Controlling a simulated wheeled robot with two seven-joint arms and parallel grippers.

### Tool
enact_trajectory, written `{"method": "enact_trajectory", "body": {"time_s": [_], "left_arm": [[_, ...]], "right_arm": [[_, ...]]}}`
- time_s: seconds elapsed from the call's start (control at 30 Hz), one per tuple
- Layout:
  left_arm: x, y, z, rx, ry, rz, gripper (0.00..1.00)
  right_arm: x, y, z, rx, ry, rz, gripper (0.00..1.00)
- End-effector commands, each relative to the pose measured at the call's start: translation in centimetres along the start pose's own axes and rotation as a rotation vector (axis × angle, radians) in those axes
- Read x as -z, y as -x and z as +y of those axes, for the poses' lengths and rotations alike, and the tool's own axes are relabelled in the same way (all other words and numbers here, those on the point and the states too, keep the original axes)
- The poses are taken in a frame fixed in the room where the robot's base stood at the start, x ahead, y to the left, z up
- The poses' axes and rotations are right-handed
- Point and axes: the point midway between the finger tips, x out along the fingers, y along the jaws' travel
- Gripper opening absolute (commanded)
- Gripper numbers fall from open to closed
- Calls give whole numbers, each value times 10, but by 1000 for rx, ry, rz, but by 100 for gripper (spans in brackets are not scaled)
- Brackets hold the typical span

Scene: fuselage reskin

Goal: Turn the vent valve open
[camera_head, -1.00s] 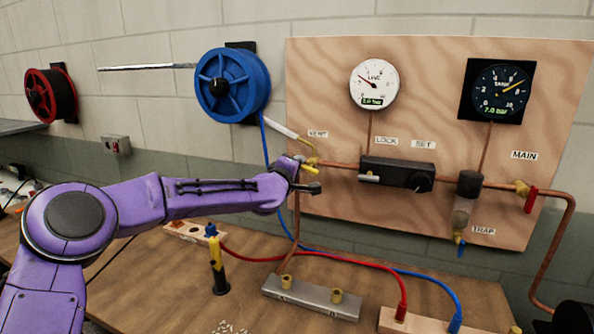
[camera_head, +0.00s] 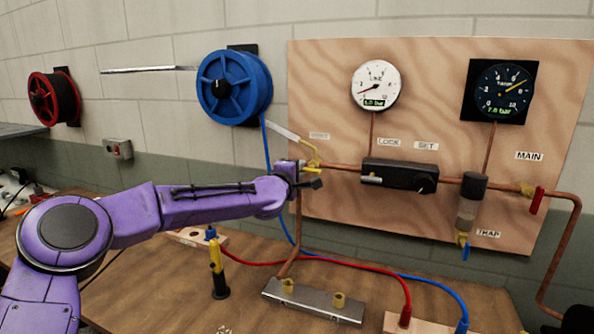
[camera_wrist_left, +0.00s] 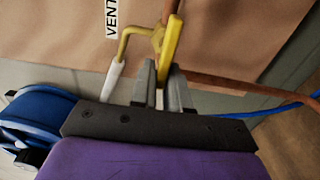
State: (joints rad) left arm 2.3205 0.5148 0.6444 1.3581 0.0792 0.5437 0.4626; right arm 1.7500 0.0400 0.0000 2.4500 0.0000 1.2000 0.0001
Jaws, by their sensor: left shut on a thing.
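The vent valve is on the left of the wooden panel, beside the VENT label (camera_head: 319,135). Its yellow handle (camera_wrist_left: 172,48) lies roughly in line with the horizontal copper pipe. The handle also shows in the head view (camera_head: 313,170). My left gripper (camera_wrist_left: 165,77) is shut on the handle's near end. A brass elbow (camera_wrist_left: 135,33) leads from the valve to a white outlet tube (camera_wrist_left: 114,80). The white LINE gauge (camera_head: 375,85) has its needle low on the left. The valve body is partly hidden behind the gripper. My right gripper is not in view.
A black regulator (camera_head: 400,174), a dark round gauge (camera_head: 502,90) and a red MAIN handle (camera_head: 537,201) are to the right. Below are a metal manifold (camera_head: 315,302) and red and blue hoses. A blue reel (camera_head: 234,87) hangs left of the panel.

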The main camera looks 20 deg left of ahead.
Motion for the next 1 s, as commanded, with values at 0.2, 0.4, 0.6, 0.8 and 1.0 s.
{"method": "enact_trajectory", "body": {"time_s": [0.2,0.4,0.6,0.8,1.0], "left_arm": [[-1,0,-1,1,-2,-2,36],[0,1,0,0,-2,0,36],[0,29,-3,-1,-1,-2,36],[0,78,-3,-2,-1,-3,36],[-1,103,-2,1,-2,-2,36]], "right_arm": [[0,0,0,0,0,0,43],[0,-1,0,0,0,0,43],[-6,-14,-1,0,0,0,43],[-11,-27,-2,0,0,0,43],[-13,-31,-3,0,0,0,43]]}}
